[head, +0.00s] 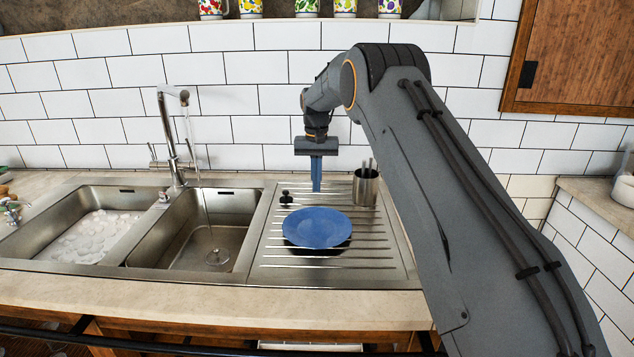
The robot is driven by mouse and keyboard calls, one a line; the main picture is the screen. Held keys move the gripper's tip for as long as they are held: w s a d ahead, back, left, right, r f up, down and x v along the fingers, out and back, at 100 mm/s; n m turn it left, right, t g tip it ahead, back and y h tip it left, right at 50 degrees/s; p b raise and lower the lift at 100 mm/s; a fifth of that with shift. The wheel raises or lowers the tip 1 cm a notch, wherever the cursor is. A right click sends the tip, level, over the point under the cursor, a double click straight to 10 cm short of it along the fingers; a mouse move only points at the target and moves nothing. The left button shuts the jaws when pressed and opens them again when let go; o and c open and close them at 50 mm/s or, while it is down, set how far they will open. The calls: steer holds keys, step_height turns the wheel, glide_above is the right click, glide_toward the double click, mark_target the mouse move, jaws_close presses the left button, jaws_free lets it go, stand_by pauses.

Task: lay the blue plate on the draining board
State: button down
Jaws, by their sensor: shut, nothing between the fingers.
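The blue plate (317,227) is over the ribbed metal draining board (385,262), right of the sink bowls. It looks about level, with a dark shadow along its front edge. Whether it touches the ribs all round I cannot tell. My gripper (316,188) points down behind the plate, its fingers together and empty. The fingers appear apart from the plate, near its far edge.
A metal cup (365,187) with utensils stands behind and right of the plate. A small black stopper (286,197) is at the left. A tap (174,140) runs into the right bowl (215,235). Patterned mugs (306,6) line a shelf above.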

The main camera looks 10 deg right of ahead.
steer(key=shift+w+d+b, duration=0.2)
steer(key=shift+w+b, duration=0.2)
steer(key=shift+w, duration=0.55)
steer(key=shift+w+d+b, duration=0.15)
steer(key=shift+w+b, duration=0.2)
steer(key=shift+w, duration=0.55)
